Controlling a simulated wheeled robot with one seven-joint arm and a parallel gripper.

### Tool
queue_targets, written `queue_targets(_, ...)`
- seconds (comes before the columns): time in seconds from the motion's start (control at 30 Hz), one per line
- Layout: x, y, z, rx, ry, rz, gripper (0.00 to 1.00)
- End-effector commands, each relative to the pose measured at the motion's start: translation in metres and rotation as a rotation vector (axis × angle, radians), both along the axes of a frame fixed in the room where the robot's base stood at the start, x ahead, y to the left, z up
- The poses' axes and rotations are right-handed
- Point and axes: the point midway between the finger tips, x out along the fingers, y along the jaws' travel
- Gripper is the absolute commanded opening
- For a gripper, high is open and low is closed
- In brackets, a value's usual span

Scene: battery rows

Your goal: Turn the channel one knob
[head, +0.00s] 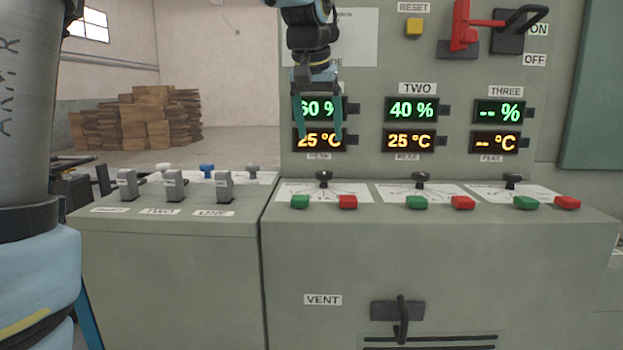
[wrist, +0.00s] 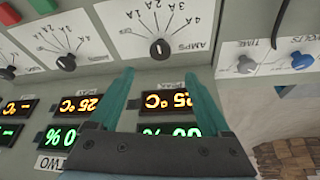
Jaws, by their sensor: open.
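The channel one knob (head: 323,178) is a small dark knob on the sloped desk, below the leftmost pair of displays (head: 320,110). In the wrist view, which is upside down, the knob (wrist: 159,48) sits on a white AMPS dial plate (wrist: 185,20) with a fan of marked lines. My gripper (head: 318,138) points down in front of the leftmost displays, above the knob in the picture. Its two teal fingers are apart with nothing between them. In the wrist view the knob lies just beyond the fingertips (wrist: 159,74), apart from them.
Green (head: 300,202) and red (head: 348,202) buttons sit in front of the knob. Channel two (head: 420,178) and three (head: 512,180) knobs stand to the right. Grey switches (head: 174,187) and a blue knob (head: 207,170) are on the left desk. A red lever (head: 462,28) is upper right.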

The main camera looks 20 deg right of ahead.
Motion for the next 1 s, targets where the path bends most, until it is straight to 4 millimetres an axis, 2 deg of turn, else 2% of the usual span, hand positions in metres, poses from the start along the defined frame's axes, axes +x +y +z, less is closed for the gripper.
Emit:
queue_targets(0.3,0.016,-0.013,-0.053,0.003,0.004,0.001,0.81)
queue_targets(0.5,0.025,-0.020,-0.081,0.002,0.003,0.001,0.81)
queue_targets(0.7,0.030,-0.024,-0.093,0.000,0.001,0.001,0.81)
queue_targets(1.0,0.030,-0.024,-0.094,0.000,0.001,0.001,0.80)
